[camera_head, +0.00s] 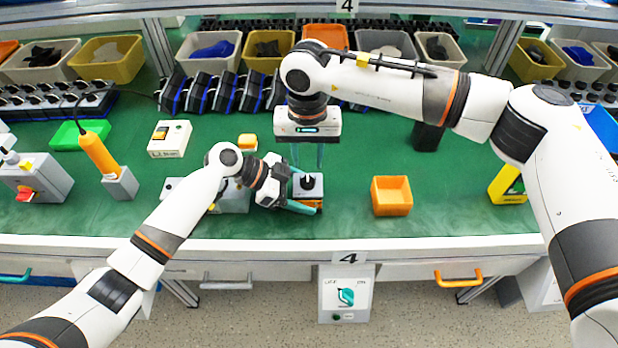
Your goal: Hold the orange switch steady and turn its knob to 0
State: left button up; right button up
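The orange switch (308,190) stands on the green table at the centre, with a grey top, a black knob and orange showing at its base. My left gripper (305,192) reaches in from the left, low down, with one teal finger behind the switch and one in front. It appears shut on the switch's sides; the contact is partly hidden. My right gripper (307,165) points straight down from above. Its two teal fingers are apart, with nothing visible between them, just above and around the knob. The knob's markings are too small to read.
An orange bin (392,196) stands to the right of the switch. A grey box (233,196) is partly behind my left arm. A white box (169,138) and a lamp-like orange device (98,153) stand left. Bins line the back. The table's front edge (440,243) is close.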

pick_arm(q)
jog(key=shift+o, duration=1)
jog(key=v, duration=1.2)
jog(key=shift+s, duration=0.1)
